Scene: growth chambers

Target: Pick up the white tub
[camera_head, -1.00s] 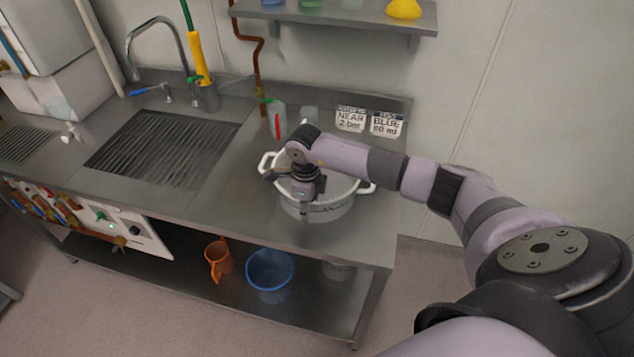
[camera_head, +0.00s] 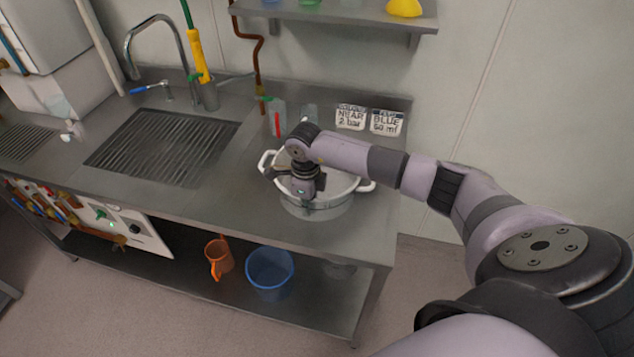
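The white tub (camera_head: 336,207) stands upright on the steel counter, right of the draining sink. It is wide and round, with a loop handle on its left side and another on its right (camera_head: 367,186). My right gripper (camera_head: 272,174) is at the left side of the tub, close to the left handle. My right forearm and wrist reach over the tub and hide part of its rim and inside. The fingers are small and dark, so I cannot tell whether they are open or shut, or touch the handle. My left gripper is not in view.
A sink with a grating (camera_head: 160,148) lies left. An orange jug (camera_head: 218,258) and a blue bucket (camera_head: 270,273) stand on the lower shelf.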

